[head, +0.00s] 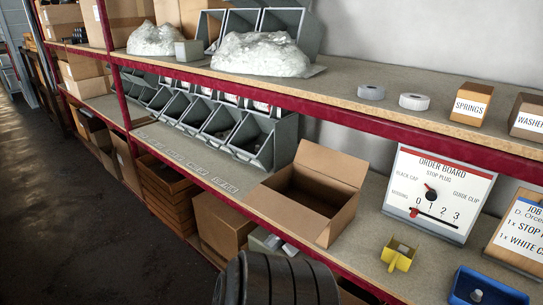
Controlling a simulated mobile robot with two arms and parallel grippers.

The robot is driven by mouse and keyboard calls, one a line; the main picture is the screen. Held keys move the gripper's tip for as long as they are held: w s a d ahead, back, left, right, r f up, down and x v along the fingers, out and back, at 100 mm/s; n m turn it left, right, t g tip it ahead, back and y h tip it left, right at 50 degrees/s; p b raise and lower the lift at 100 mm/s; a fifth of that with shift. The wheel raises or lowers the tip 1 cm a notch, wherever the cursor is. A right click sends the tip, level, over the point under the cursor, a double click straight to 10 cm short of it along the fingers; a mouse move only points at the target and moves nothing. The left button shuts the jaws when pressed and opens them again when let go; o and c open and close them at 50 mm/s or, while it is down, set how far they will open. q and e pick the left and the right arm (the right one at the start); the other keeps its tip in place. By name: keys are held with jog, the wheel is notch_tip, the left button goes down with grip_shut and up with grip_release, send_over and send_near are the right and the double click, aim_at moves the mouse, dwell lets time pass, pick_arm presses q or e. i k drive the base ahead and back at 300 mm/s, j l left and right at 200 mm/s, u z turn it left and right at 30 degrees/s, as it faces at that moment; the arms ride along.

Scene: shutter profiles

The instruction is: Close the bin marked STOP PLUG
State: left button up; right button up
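A row of several grey tilt bins (262,140) stands on the middle shelf, left of an open cardboard box. The bins in the row look tipped open toward the front. Small label plates (225,186) lie along the shelf edge before them, but their print is too small to read. I cannot tell which bin is marked STOP PLUG. The order board (438,193) at the right has STOP PLUG at its top, with BLACK CAP, GUIDE CLIP and the numbers 0 to 3 below. Neither of my grippers is in view.
The open cardboard box (325,205) stands on the middle shelf close to the bins. A yellow holder (398,255) and blue tray (484,290) lie at the right. The upper shelf's red edge (330,112) overhangs. A dark ribbed round object (278,282) fills the bottom centre. The floor (50,200) at left is clear.

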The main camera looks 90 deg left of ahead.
aim_at(253, 130)
jog(key=u, duration=2.95)
